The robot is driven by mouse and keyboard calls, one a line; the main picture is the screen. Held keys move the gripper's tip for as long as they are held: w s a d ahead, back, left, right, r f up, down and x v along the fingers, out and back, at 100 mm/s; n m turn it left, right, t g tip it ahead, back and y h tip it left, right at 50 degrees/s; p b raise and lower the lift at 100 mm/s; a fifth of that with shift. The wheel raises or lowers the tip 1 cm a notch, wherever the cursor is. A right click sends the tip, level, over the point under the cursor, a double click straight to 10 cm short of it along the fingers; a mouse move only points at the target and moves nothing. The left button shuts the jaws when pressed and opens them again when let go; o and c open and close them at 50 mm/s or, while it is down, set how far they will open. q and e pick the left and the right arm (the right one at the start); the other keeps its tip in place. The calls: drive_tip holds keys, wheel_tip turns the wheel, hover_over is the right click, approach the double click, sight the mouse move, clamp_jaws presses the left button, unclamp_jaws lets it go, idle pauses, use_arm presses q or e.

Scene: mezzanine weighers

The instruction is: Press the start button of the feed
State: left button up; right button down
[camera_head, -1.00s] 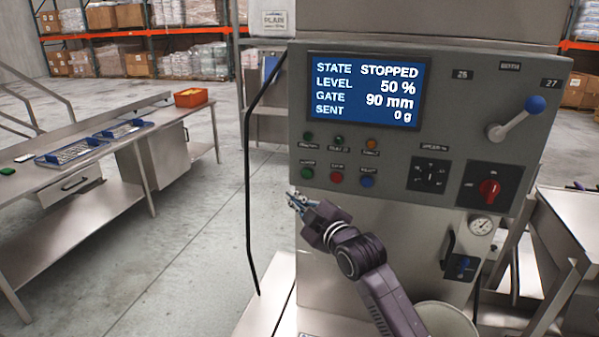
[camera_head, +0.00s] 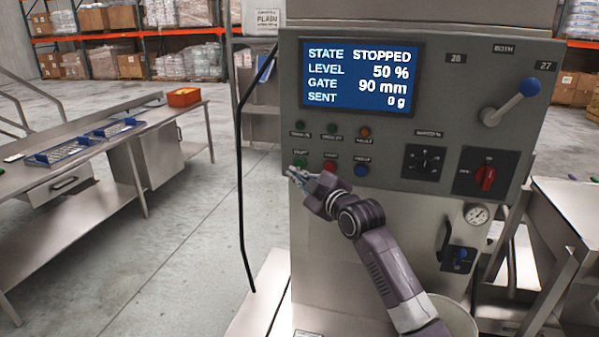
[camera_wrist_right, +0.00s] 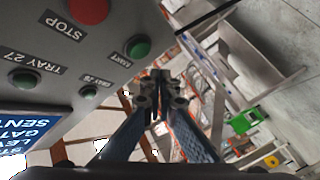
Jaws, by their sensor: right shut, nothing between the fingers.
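The feed's grey control panel (camera_head: 400,140) has a screen (camera_head: 361,77) reading STATE STOPPED, LEVEL 50 %, GATE 90 mm, SENT 0 g. The green start button (camera_head: 299,162) is at the left of the lower button row, beside the red stop button (camera_head: 330,166). The wrist view shows the green start button (camera_wrist_right: 138,46) and its START label clearly. My right gripper (camera_head: 291,173) is shut and empty, just below and left of the start button. In the wrist view its fingertips (camera_wrist_right: 158,82) appear apart from the button. My left gripper is out of view.
A blue button (camera_head: 361,171), a dial (camera_head: 425,162), a red rotary switch (camera_head: 485,178) and a blue-knobbed lever (camera_head: 515,100) share the panel. A black cable (camera_head: 239,180) hangs left of it. A steel bench (camera_head: 70,220) stands farther left, with open floor between.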

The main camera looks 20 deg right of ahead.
sight(300, 164)
drive_tip(key=shift+w+d+b, duration=0.3)
drive_tip(key=shift+w+d, duration=0.3)
drive_tip(key=shift+w, duration=0.3)
idle(0.9)
drive_tip(key=shift+w+d, duration=0.25)
drive_tip(key=shift+w, duration=0.1)
drive_tip(key=shift+w+d+b, duration=0.25)
drive_tip(key=shift+w+b, duration=0.1)
drive_tip(key=shift+b, duration=0.05)
idle(0.7)
drive_tip(key=shift+r, duration=0.1)
drive_tip(key=shift+s+a+p, duration=0.5)
drive_tip(key=shift+s+p, duration=0.15)
drive_tip(key=shift+s, duration=0.1)
